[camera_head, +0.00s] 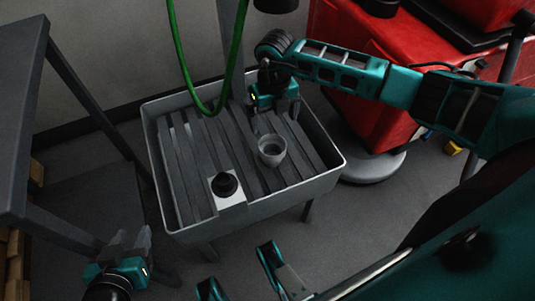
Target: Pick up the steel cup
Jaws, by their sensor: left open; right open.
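The steel cup (272,151) is a small grey cup standing upright with its open top showing. It stands on the slatted bed of a grey tray-like basin on legs (253,207), right of the middle. My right gripper (274,112) is open and empty above and behind the cup, with its fingers apart from it. My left gripper (130,240) is open and empty at the lower left, outside the basin and well away from the cup.
A black knob on a light square plate (236,205) sits near the basin's front. A green hose (183,62) hangs in a loop over the basin's back. A dark table (20,120) stands left. A red machine (375,115) stands behind right.

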